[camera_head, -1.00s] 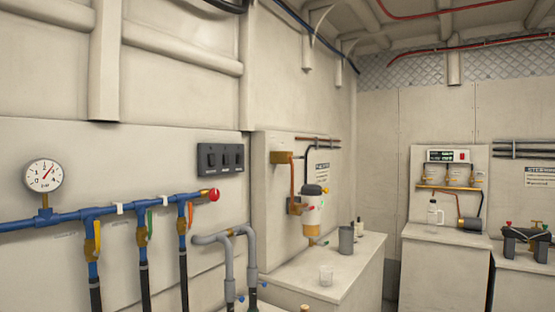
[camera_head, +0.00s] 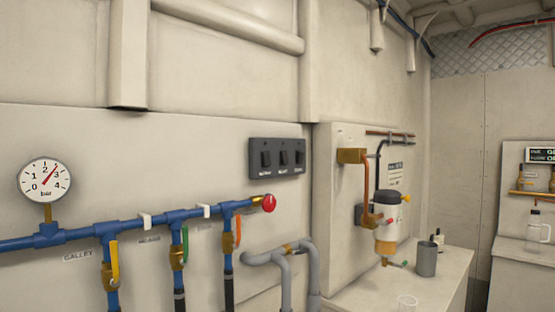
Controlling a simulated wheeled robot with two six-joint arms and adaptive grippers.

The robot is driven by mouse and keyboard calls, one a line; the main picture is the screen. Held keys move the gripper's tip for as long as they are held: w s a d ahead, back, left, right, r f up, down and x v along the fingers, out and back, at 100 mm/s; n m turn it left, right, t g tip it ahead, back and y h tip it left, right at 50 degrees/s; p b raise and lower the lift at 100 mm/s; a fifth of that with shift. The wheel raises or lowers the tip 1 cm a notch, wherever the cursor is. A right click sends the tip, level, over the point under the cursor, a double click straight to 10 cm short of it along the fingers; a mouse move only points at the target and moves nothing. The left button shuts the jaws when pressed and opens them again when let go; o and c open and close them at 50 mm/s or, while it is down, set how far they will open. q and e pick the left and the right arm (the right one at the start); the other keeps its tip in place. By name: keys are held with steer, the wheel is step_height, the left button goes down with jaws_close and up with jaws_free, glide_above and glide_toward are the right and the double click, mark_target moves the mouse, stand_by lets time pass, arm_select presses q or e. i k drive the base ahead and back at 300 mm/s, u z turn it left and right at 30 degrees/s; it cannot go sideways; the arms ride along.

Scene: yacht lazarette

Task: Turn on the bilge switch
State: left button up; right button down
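The labels are too small to read surely, so I cannot tell which switch is the bilge one. I also cannot tell which way the rockers are set. Neither of my grippers is in view.
Below the panel runs a blue pipe (camera_head: 110,230) with a pressure gauge (camera_head: 45,180), several lever valves and a red knob (camera_head: 269,203). Grey pipes (camera_head: 285,262) stand to its right. A filter unit (camera_head: 386,226) hangs above a counter (camera_head: 445,272) with a grey cup (camera_head: 427,258).

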mark_target(300, 158)
steer(key=k, duration=0.5)
steer(key=z, duration=1.55)
steer(key=i, duration=1.7)
steer(key=u, duration=3.25)
